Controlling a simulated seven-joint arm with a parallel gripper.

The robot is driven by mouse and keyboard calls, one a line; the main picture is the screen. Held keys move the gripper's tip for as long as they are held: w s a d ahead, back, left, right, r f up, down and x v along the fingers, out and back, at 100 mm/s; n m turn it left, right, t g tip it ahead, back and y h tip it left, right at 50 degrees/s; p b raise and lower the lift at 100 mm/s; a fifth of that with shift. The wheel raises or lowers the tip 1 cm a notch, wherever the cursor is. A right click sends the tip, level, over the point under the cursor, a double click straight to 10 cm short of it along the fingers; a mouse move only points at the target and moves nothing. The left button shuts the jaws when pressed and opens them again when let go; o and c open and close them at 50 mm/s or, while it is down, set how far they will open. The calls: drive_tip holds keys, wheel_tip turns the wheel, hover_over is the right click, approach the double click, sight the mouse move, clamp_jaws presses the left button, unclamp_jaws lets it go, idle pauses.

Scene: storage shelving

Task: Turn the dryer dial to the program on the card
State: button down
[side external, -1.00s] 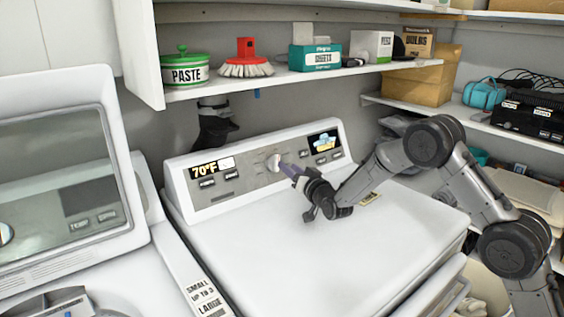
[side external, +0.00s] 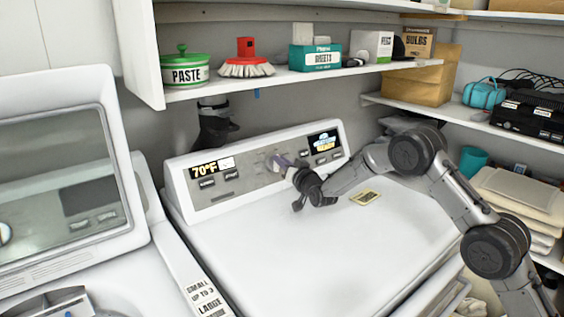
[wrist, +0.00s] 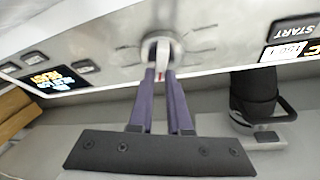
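The dryer dial (side external: 272,164) is a round light knob on the dryer's grey control panel. In the wrist view the dial (wrist: 163,44) shows a raised white grip with a reddish mark. My gripper (side external: 283,162) is at the dial, its purple fingers pointing into the panel. In the wrist view my gripper (wrist: 160,72) has its fingertips close together on either side of the dial's grip, apparently shut on it. The fingers hide part of the dial. A small yellowish card (side external: 366,197) lies flat on the dryer top; its writing is too small to read.
The panel has a 70°F display (side external: 204,168) on the left and a lit text display (side external: 324,141) on the right. A shelf (side external: 300,78) with a paste tub (side external: 185,70), brush and boxes hangs above. The dryer top (side external: 330,245) is otherwise clear.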

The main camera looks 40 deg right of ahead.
drive_tip(key=shift+m, duration=0.5)
drive_tip(key=m+g+h, duration=0.1)
drive_tip(key=m+g, duration=0.1)
drive_tip(key=m, duration=0.4)
drive_tip(key=m+g, duration=0.3)
drive_tip(key=m, duration=0.3)
drive_tip(key=m+g+h, duration=0.1)
drive_tip(key=m+g, duration=0.1)
drive_tip(key=m, duration=0.4)
drive_tip(key=shift+s+d+f+g+h, duration=0.15)
drive_tip(key=shift+f+g+h, duration=0.15)
drive_tip(key=shift+m, duration=0.4)
drive_tip(key=c, duration=0.9)
unclamp_jaws()
drive_tip(key=shift+o, duration=0.2)
